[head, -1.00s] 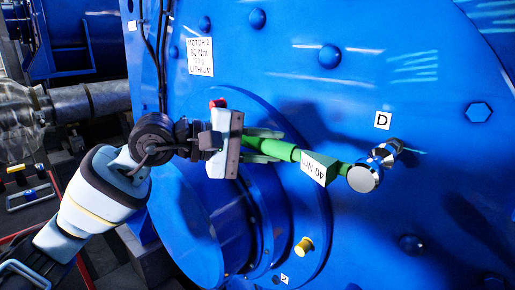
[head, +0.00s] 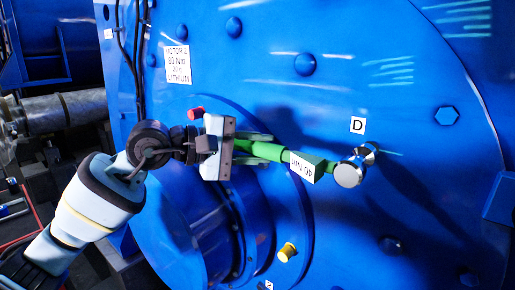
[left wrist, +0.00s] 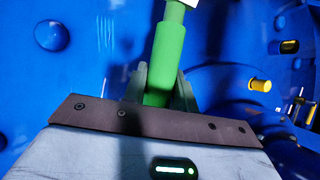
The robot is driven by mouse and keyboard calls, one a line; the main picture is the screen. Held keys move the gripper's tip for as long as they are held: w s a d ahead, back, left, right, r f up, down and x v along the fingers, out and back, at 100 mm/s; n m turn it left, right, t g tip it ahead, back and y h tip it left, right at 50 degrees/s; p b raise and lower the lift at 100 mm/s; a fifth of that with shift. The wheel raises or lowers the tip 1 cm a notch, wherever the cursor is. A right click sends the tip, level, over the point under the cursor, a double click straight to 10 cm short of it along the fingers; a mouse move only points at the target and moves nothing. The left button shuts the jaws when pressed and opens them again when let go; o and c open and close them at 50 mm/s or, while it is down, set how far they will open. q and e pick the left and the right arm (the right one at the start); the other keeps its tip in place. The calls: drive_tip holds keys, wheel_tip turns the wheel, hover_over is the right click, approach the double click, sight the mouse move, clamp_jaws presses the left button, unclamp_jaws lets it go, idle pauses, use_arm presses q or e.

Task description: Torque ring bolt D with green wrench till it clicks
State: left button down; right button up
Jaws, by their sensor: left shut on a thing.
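The green wrench (head: 270,152) carries a "40 Nm" tag (head: 306,167) and ends in a round silver head (head: 349,174). My left gripper (head: 268,146) is shut on its handle, which also shows between the fingers in the left wrist view (left wrist: 166,62). The wrench head is just below the "D" label (head: 357,125) on the blue motor face. The head covers the spot where bolt D sits, so I cannot tell whether it is seated on the bolt. My right gripper is not in view.
The large blue motor face (head: 420,190) fills the view, with domed bolts and a hex bolt (head: 447,115). A raised round hub (head: 205,225) stands below the wrench. A red plug (head: 196,113) and a yellow plug (head: 288,251) stick out nearby. A motor label (head: 178,64) is at upper left.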

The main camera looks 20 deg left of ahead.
use_arm(q)
drive_tip(key=shift+r, duration=0.15)
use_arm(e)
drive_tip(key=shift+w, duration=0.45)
use_arm(q)
drive_tip(key=shift+w+d, duration=0.15)
drive_tip(key=shift+w, duration=0.25)
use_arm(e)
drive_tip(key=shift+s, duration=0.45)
use_arm(q)
drive_tip(key=shift+w+d, duration=0.1)
drive_tip(key=shift+w, duration=0.2)
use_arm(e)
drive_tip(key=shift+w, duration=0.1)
use_arm(q)
drive_tip(key=shift+w+d, duration=0.1)
drive_tip(key=shift+w, duration=0.2)
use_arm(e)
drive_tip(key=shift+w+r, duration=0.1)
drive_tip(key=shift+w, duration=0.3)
use_arm(q)
drive_tip(key=shift+r, duration=0.15)
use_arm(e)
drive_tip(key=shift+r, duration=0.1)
use_arm(q)
drive_tip(key=shift+r+p, duration=0.3)
drive_tip(key=shift+r, duration=0.05)
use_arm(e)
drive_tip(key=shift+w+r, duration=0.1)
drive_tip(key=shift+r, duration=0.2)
